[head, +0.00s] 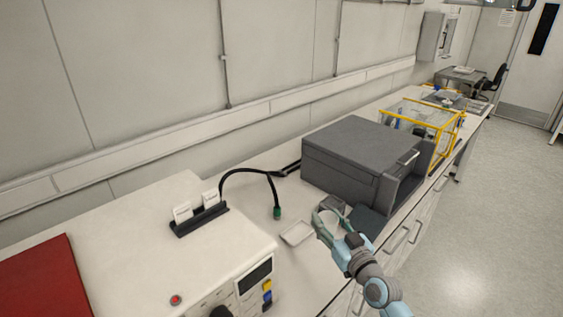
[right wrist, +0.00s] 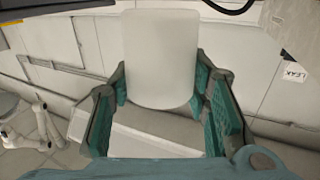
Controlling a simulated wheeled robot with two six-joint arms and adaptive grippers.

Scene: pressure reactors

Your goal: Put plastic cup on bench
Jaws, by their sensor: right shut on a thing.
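The plastic cup (right wrist: 160,58) is whitish and fills the upper middle of the right wrist view. My right gripper (right wrist: 160,88) is shut on it, with one green finger on each side. In the head view my right gripper (head: 330,218) is over the front part of the white bench (head: 308,262), in front of the dark grey box-shaped device. The cup is hard to make out there, and I cannot tell its height above the bench. My left gripper is not in view.
The dark grey device (head: 350,158) stands behind the gripper. A small white tray (head: 297,233) lies to its left, near a black cable with a green end (head: 277,212). A large white instrument (head: 130,250) fills the left. A yellow-framed clear box (head: 425,118) stands farther right.

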